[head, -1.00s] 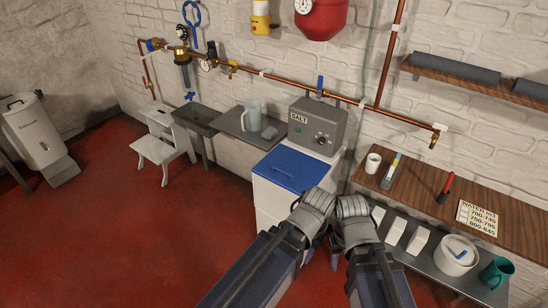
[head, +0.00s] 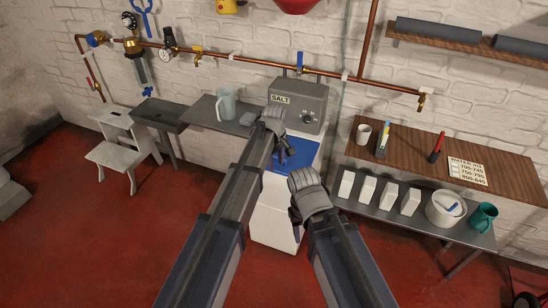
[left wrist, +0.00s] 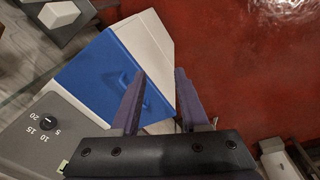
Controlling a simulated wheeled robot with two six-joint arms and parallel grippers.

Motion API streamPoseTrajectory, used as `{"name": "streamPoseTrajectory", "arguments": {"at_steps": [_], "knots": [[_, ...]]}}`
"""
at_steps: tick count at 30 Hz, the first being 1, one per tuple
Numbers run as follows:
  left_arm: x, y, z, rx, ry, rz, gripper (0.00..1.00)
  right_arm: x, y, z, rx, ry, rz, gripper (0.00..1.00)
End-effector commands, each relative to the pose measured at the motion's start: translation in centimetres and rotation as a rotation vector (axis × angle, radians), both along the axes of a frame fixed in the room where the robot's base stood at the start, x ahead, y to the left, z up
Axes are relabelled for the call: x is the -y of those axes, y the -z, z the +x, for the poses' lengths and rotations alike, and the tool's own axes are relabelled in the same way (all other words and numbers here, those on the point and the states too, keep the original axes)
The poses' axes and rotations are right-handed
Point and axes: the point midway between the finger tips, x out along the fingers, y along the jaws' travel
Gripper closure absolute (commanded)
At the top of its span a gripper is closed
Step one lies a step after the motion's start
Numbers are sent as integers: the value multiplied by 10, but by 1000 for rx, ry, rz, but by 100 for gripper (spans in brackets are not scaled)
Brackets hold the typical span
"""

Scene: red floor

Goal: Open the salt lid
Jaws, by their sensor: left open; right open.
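The blue salt lid (head: 304,154) lies flat and closed on the white salt cabinet (head: 272,228), in front of the grey control box (head: 312,98) labelled SALT. My left gripper (head: 284,158) is over the lid, open and empty, and covers part of it. Contact cannot be told. My right gripper (head: 294,222) is open, lower, in front of the cabinet; its fingers are mostly hidden.
A grey shelf with a clear jug (head: 226,104) stands left of the control box. A white step stool (head: 122,145) is further left. A wooden counter (head: 490,178) and a lower shelf with white blocks and a bucket (head: 445,208) are to the right. Red floor is free at left.

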Motion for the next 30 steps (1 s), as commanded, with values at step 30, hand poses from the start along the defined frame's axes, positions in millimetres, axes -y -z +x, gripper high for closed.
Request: {"name": "streamPoseTrajectory", "arguments": {"at_steps": [30], "knots": [[-12, 53, 124, 49, -473, -113, 55, 0, 56, 0, 0, 0, 0, 50]]}}
